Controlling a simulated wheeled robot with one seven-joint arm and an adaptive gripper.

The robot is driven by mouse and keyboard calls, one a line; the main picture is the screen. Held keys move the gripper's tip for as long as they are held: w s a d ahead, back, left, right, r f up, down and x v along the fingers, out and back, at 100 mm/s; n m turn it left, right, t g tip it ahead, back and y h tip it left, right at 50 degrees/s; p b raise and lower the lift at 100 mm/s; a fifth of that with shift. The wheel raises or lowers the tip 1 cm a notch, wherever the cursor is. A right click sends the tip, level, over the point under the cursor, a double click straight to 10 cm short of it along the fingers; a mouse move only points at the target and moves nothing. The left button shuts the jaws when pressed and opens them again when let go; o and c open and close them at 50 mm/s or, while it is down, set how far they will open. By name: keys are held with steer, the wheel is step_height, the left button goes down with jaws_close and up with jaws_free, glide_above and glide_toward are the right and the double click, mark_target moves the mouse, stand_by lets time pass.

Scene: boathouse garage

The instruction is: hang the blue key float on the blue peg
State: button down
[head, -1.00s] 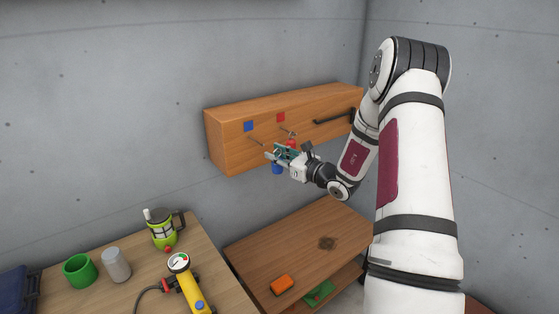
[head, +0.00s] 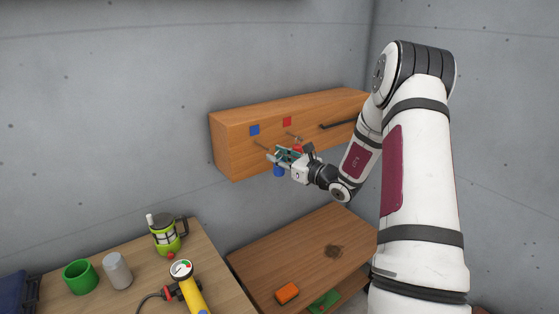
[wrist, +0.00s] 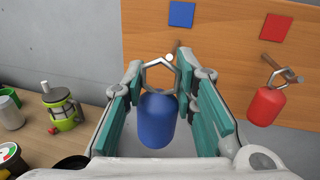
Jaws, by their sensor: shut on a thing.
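The blue key float (wrist: 157,120) is held in my gripper (wrist: 160,72), with its metal ring (wrist: 160,76) upright between the teal finger pads. In the head view the blue float (head: 279,171) hangs below my gripper (head: 275,157), in front of the wooden board. The blue peg (wrist: 175,50) sticks out under the blue square (wrist: 181,14). Its pale tip appears at the top edge of the ring; I cannot tell whether it is through the ring. In the head view the blue peg (head: 261,147) is left of my gripper.
A red float (wrist: 267,105) hangs on a peg under the red square (wrist: 276,28), right of my gripper. A dark handle (head: 338,124) is farther right. Below are a low table (head: 300,250) and a bench with a lantern (head: 166,236), cups and a yellow gauge tool (head: 186,285).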

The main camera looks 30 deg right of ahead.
steer(key=shift+d+f+b+x, duration=0.1)
steer(key=shift+d+b+x, duration=0.1)
steer(key=shift+b+x, duration=0.65)
steer(key=shift+d+f+b+x, duration=0.15)
steer(key=shift+b+x, duration=0.25)
steer(key=shift+x, duration=0.9)
steer(key=shift+d+f+b+x, duration=0.1)
steer(key=shift+d+b+x, duration=0.2)
steer(key=shift+b+x, duration=0.55)
steer(key=shift+w+f+b, duration=0.15)
steer(key=shift+w+b, duration=0.05)
steer(key=shift+w, duration=0.3)
steer(key=shift+w+f+b, duration=0.2)
steer(key=shift+w, duration=0.3)
steer(key=c, duration=1.2)
jaws_free()
steer(key=v, duration=1.2)
steer(key=shift+a, duration=0.1)
